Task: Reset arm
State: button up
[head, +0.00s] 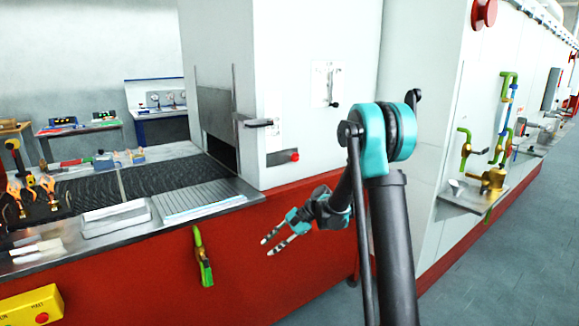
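My gripper (274,243) is in the head view, in front of the red front panel of the belt machine. Its two fingers point down and left and stand apart, with nothing between them. My arm is bent, with its elbow raised at the right of the middle and the forearm reaching down to the left. The gripper looks lower than the machine's metal edge and to the right of a green-handled tool (203,258) that hangs on the red panel. The gripper appears apart from that tool.
The mesh belt (150,178) runs into a white machine housing (310,60). Flat trays (115,218) lie on the metal edge, and tools lie at the left. A yellow box with a red button (32,306) sits lower left. Pipes with valves (507,120) are at the right. The floor (500,270) there is clear.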

jog(key=s+d+f+n+t+h, duration=0.1)
jog(key=s+d+n+t+h, duration=0.5)
jog(key=s+d, duration=1.9)
jog(key=n+h, duration=0.2)
jog(key=h, duration=0.1)
jog(key=shift+s+d+f+h, duration=0.15)
jog(key=shift+s+f+h, duration=0.15)
jog(key=shift+f, duration=0.1)
